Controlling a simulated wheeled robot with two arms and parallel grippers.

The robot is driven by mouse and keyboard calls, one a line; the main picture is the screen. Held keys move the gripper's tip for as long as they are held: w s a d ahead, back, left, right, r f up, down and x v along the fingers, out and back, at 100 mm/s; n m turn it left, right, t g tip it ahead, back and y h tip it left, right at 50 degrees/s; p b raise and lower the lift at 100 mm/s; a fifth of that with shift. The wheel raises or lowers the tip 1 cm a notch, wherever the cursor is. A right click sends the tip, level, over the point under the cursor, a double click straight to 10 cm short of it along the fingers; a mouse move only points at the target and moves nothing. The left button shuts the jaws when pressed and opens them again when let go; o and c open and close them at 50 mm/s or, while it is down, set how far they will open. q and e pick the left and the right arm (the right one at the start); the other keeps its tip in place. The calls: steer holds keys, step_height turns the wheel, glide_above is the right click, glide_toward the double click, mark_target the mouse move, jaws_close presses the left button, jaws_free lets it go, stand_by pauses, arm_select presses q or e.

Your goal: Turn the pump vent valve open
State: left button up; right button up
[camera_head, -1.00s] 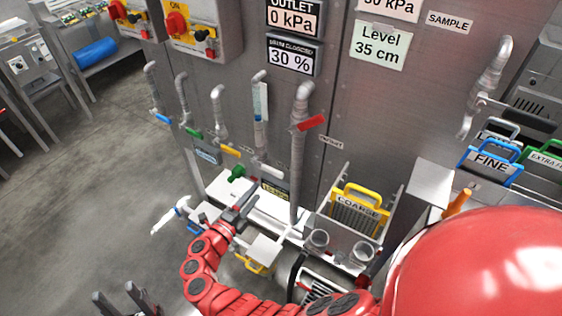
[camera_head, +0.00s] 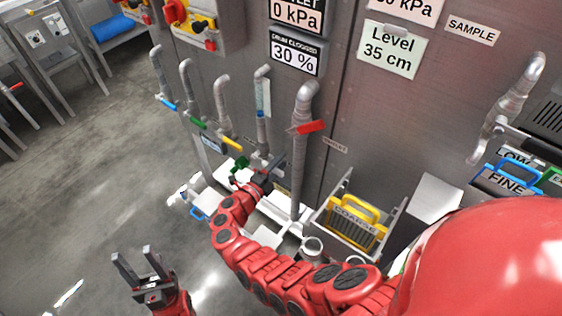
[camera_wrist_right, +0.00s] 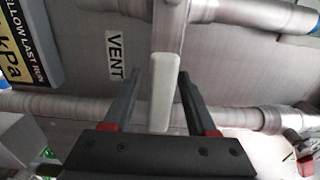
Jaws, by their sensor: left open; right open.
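The vent valve's pale lever handle (camera_wrist_right: 162,92) points down in the right wrist view, to the right of a VENT label (camera_wrist_right: 115,57). My right gripper (camera_wrist_right: 158,76) is open, with one finger on each side of the handle; the handle sits closer to the right-hand finger. Whether they touch cannot be told. In the head view my right gripper (camera_head: 269,170) is at the foot of the pipes and mostly hides the handle. My left gripper (camera_head: 138,256) is open and empty, low at the left, over the floor.
A red lever (camera_head: 308,127) on a thick pipe stands just right of my right gripper. Yellow (camera_head: 232,144), green (camera_head: 198,123) and blue (camera_head: 168,103) levers line up to the left. A yellow COARSE basket (camera_head: 355,222) sits at the right.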

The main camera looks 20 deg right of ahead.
jaws_close()
stand_by(1.3)
